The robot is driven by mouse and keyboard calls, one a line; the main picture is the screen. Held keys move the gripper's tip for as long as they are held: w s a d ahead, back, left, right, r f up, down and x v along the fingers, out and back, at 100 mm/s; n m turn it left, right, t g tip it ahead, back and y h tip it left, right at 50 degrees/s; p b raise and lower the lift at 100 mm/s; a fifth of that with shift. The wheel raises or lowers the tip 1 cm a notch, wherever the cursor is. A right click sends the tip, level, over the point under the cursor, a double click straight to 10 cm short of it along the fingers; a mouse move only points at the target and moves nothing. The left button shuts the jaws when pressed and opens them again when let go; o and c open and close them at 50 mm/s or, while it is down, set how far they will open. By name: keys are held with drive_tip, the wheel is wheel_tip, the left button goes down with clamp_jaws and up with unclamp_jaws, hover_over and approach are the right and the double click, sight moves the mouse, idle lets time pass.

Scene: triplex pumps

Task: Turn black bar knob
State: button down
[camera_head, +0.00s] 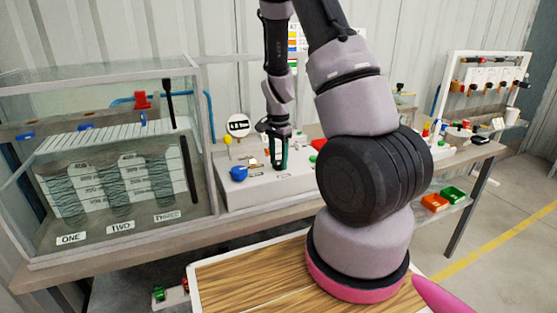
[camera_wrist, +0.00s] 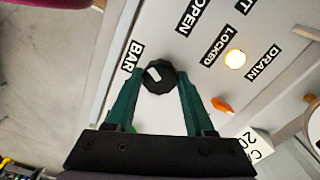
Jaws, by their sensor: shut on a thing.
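The black bar knob (camera_wrist: 159,76) is a dark round knob with a white mark, on the light grey panel (camera_wrist: 215,15) next to the BAR label (camera_wrist: 133,57) in the wrist view. My gripper (camera_wrist: 157,88) has its two green fingers around the knob, one on each side, shut on it.
Near the knob on the panel are an orange lever (camera_wrist: 221,105) and a yellow-white round button (camera_wrist: 235,59). A blue knob (camera_head: 238,173) and a yellow knob (camera_head: 227,141) stand left of my gripper. A glass tank (camera_head: 100,170) stands further left.

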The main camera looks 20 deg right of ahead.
sight(278, 162)
drive_tip(key=shift+m, duration=1.4)
drive_tip(key=shift+c, duration=1.3)
unclamp_jaws()
wheel_tip(278, 162, up, 11)
drive_tip(key=shift+f, duration=0.1)
